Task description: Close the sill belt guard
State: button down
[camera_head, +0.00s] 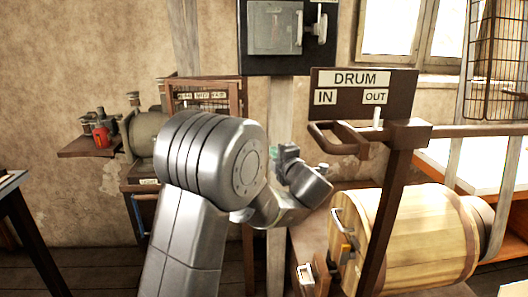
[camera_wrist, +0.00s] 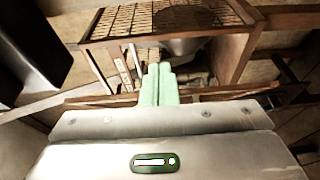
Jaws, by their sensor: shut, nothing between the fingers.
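My gripper (camera_wrist: 158,70) shows in the wrist view with its two pale green fingers together and nothing between them. Its tips are in front of a wood-framed mesh guard (camera_wrist: 168,20), overlapping its lower opening; contact cannot be told. In the head view a wood-framed mesh guard (camera_head: 207,83) stands by the back wall, partly hidden behind my arm. A tall wire cage (camera_head: 494,58) hangs by the window at the upper right. No label marks either as the sill belt guard, and I cannot tell how far either is shut.
A wooden drum (camera_head: 420,238) and a post with a DRUM IN/OUT sign (camera_head: 361,93) stand to the right of my arm. A shelf with a red can (camera_head: 101,137) is at the left. A grey switch box (camera_head: 275,27) is on the wall. Some floor is open at the lower left.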

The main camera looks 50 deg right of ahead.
jog(key=w+a+r+m+h, duration=0.4)
jog(key=w+a+m+h, duration=0.15)
jog(key=a+m, duration=0.45)
jog(key=s+a+f+m+g+h+p, duration=0.1)
jog(key=s+a+f+m+g, duration=0.1)
jog(key=a+f+m+g, duration=0.35)
jog(key=s+a+f+m+g+h, duration=0.1)
jog(key=a+f+m+g, duration=0.15)
jog(key=a+m, duration=0.55)
jog(key=w+d+t, duration=0.1)
jog(key=w+d, duration=0.6)
jog(key=d, duration=0.5)
jog(key=shift+d+m+p, duration=0.2)
jog(key=shift+m+p, duration=0.15)
jog(key=shift+m, duration=0.1)
jog(key=shift+w+d+f, duration=0.1)
jog(key=s+d+b+x, duration=0.1)
jog(key=s+x, duration=0.1)
jog(key=x, duration=1.1)
jog(key=shift+d+b, duration=0.35)
jog(key=shift+d, duration=0.2)
